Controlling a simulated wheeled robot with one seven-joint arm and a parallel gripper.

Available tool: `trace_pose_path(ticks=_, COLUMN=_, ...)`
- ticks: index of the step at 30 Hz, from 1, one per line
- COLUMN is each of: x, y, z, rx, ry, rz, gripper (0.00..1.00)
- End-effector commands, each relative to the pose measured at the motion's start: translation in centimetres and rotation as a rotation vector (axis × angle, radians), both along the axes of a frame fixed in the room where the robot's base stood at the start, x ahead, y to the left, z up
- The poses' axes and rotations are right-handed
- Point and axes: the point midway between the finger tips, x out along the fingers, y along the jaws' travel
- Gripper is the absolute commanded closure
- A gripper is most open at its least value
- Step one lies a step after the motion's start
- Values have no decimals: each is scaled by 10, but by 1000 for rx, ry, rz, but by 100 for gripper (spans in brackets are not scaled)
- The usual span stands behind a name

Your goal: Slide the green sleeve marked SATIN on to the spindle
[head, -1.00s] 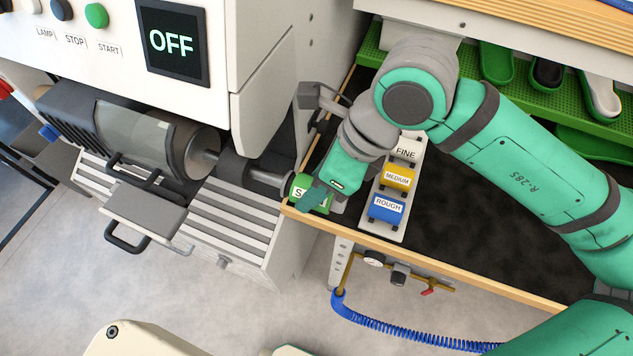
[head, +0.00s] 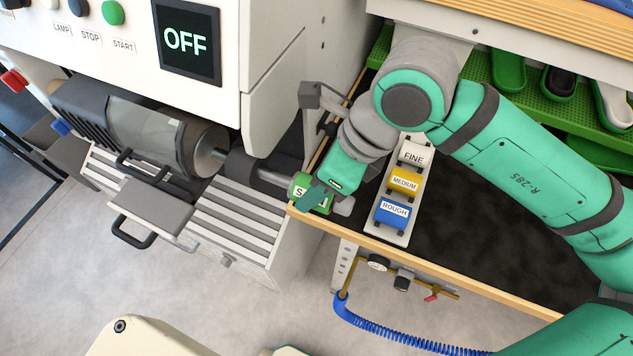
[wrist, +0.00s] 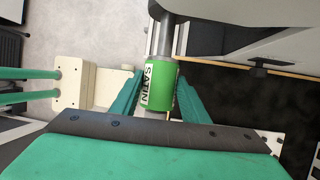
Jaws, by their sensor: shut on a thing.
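The green sleeve (head: 310,196), with its SATIN label partly covered in the head view, is held at the front left corner of the bench. My gripper (head: 322,194) is shut on it. In the wrist view the green sleeve (wrist: 164,84) sits between my two fingers (wrist: 158,98), with SATIN readable along its side. The grey spindle (head: 272,178) reaches out from the machine to the sleeve's near end. In the wrist view the spindle (wrist: 180,38) meets the sleeve's upper end. I cannot tell whether its tip is inside the sleeve or just touching.
A rack (head: 402,236) on the bench holds the FINE (head: 413,156), MEDIUM (head: 404,182) and ROUGH (head: 394,211) sleeves. The machine display (head: 186,41) reads OFF. A wooden bench edge (head: 440,266) runs below the rack. A blue coiled hose (head: 390,335) hangs under the bench.

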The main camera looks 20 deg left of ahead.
Motion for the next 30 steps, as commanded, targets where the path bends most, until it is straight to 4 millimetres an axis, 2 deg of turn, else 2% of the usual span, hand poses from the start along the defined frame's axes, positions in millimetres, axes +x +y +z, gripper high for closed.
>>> trace_pose_path(ticks=2, x=0, y=2, z=0, rx=6, ry=0, rz=0, gripper=73)
trace_pose_path(ticks=3, x=0, y=2, z=0, rx=5, ry=0, rz=0, gripper=49)
trace_pose_path(ticks=5, x=0, y=2, z=0, rx=5, ry=0, rz=0, gripper=37)
trace_pose_path(ticks=17, x=1, y=-1, z=6, rx=4, ry=-2, rz=-1, gripper=37)
trace_pose_path(ticks=20, x=3, y=-6, z=18, rx=4, ry=-3, rz=-2, gripper=37)
trace_pose_path(ticks=30, x=8, y=-29, z=75, rx=5, ry=-2, rz=1, gripper=37)
